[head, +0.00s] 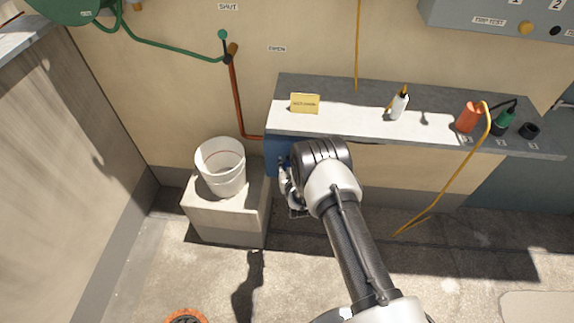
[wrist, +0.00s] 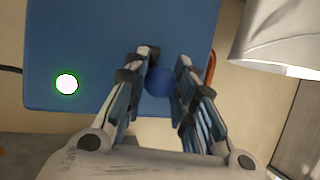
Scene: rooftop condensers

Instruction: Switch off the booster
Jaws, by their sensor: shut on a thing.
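The booster is a blue box (head: 277,156) under the left end of the shelf, mostly hidden by my arm in the head view. In the wrist view its blue face (wrist: 100,35) fills the upper middle. A lit lamp (wrist: 67,84), white with a green rim, shows on its left part. A round dark blue knob (wrist: 160,82) sits at the lower right of the face. My gripper (wrist: 160,70) has one finger on each side of the knob and is shut on it. In the head view my gripper (head: 288,190) is partly hidden by my wrist.
A white bucket (head: 221,172) stands on a concrete block (head: 228,220) just left of the gripper. The shelf (head: 350,122) above holds a yellow sign (head: 305,103), a white bottle (head: 399,105) and an orange container (head: 467,117). A copper pipe (head: 238,100) runs down the wall nearby.

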